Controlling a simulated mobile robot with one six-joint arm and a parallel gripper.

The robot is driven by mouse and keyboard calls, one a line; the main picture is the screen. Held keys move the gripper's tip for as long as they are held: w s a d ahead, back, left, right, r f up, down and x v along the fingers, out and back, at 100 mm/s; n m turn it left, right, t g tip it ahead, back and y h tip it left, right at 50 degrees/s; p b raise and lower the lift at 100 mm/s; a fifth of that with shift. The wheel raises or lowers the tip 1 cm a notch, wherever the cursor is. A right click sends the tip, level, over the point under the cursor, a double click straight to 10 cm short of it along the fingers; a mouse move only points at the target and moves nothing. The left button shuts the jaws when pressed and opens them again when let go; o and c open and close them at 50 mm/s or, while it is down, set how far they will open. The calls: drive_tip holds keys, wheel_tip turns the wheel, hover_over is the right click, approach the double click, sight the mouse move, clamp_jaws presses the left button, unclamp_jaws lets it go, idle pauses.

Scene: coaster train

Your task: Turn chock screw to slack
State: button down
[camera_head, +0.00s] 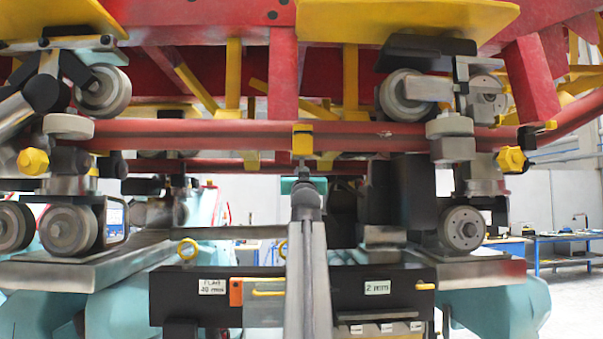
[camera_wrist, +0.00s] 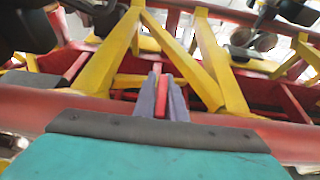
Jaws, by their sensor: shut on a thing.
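My gripper (camera_head: 303,168) points up at the middle, below the red tube rail (camera_head: 220,137). In the wrist view, its grey fingers (camera_wrist: 161,92) are closed on a narrow red piece (camera_wrist: 161,103). A yellow block (camera_head: 302,138) shows just above the fingertips in the head view; I cannot tell whether it touches them. No chock screw is labelled. Two yellow hex-shaped knobs, one at left (camera_head: 33,161) and one at right (camera_head: 511,159), sit beside the wheel assemblies, well away from my gripper. I cannot tell which, if either, is the chock screw.
Wheels at left (camera_head: 68,229) and right (camera_head: 462,229) flank my arm. Yellow struts (camera_wrist: 115,50) and red frame members crowd the space above. A blue workbench (camera_head: 560,238) stands far right.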

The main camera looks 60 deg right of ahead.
drive_tip(key=c, duration=1.8)
unclamp_jaws()
drive_tip(key=shift+c, duration=0.2)
drive_tip(key=shift+a+f, duration=0.1)
drive_tip(key=b+v, duration=0.3)
drive_tip(key=v, duration=1)
drive_tip(key=shift+s+a+f+b, duration=0.15)
drive_tip(key=shift+a+b, duration=0.05)
drive_tip(key=shift+b, duration=0.15)
